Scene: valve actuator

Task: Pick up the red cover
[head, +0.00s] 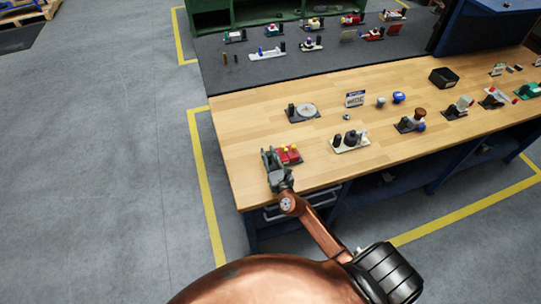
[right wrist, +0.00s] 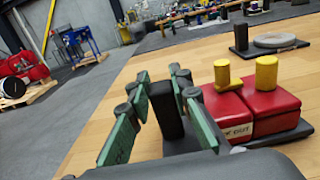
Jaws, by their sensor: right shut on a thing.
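Two red block-like covers (right wrist: 272,105) with yellow knobs stand side by side on a dark base plate (right wrist: 285,138). The nearer one (right wrist: 226,118) bears a pale label. In the head view the red covers (head: 289,154) are small, near the table's left front corner. My right gripper (head: 274,163) is just left of them. In the right wrist view its green-padded fingers (right wrist: 163,112) stand on either side of an upright black post (right wrist: 165,108) beside the red blocks and are shut on it. The fingers are not around a red cover. My left gripper is not in view.
The wooden table (head: 250,130) holds a round grey disc on a plate (head: 306,110), a black-knobbed fixture (head: 350,141), a sign (head: 355,98) and a black bin (head: 443,77). More fixtures stand at right. Bare wood lies left of the red covers.

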